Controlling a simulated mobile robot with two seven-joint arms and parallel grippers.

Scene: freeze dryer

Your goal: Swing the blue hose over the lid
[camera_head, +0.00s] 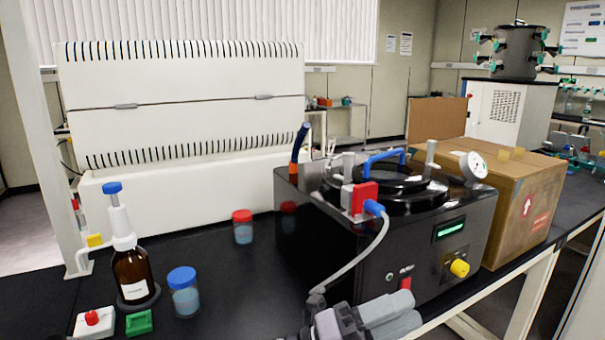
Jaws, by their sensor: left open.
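The black freeze dryer (345,265) stands mid-bench with a round black lid (415,200) on top. A blue arched handle (384,157) sits over the lid. A short dark-blue hose-like piece (301,138) with an orange lower part stands upright at the dryer's back left corner, beside the lid. A pale hose (371,253) hangs from a blue connector on the red block (362,199) and runs down the front. I cannot tell surely which is the blue hose. My left gripper (408,311) is open, low in front of the dryer, apart from the lid. My right gripper is not in view.
A brown dispenser bottle (132,274), blue-capped jar (184,300) and red-capped jar (242,232) stand on the left bench. A cardboard box (535,205) stands close on the dryer's right. A pressure gauge (474,165) rises beside the lid. Bench between jars and dryer is clear.

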